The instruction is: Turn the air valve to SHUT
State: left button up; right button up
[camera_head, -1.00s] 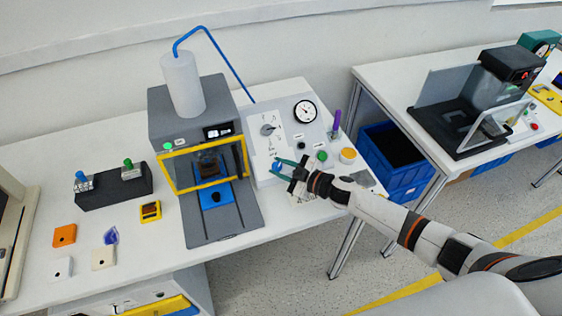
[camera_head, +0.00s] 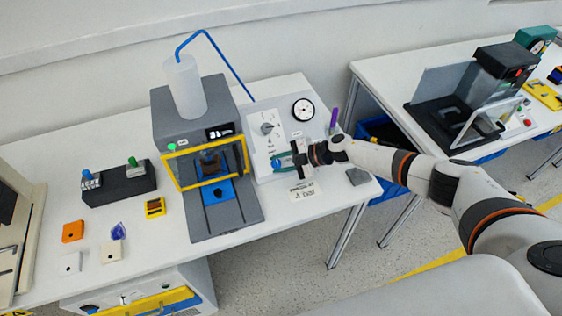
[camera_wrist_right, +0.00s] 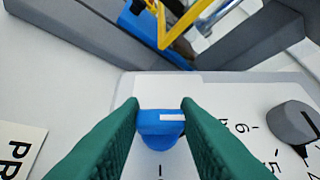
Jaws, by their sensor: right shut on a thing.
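The air valve is a small blue knob (camera_wrist_right: 160,128) with a white line on it, on the low left part of the grey-white control panel (camera_head: 262,172). In the wrist view the line lies roughly level and points right. My right gripper (camera_head: 284,161) has green fingers, one on each side of the knob, shut on it. The knob (camera_head: 276,163) is partly hidden by the fingers in the head view. I cannot read a SHUT mark. My left gripper is not in view.
A grey rotary dial (camera_head: 267,128) with a numbered scale sits above the knob, and a round gauge (camera_head: 303,109) is at the upper right. The grey press (camera_head: 190,115) stands close on the left. A printed label (camera_head: 303,191) lies in front of the panel.

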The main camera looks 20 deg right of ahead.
dwell(0.5)
jog(key=o, duration=1)
jog(key=shift+a, duration=0.1)
jog(key=b+v, duration=0.1)
jog(key=v, duration=1.1)
jog(key=shift+w+r, duration=0.1)
jog(key=shift+w, duration=0.05)
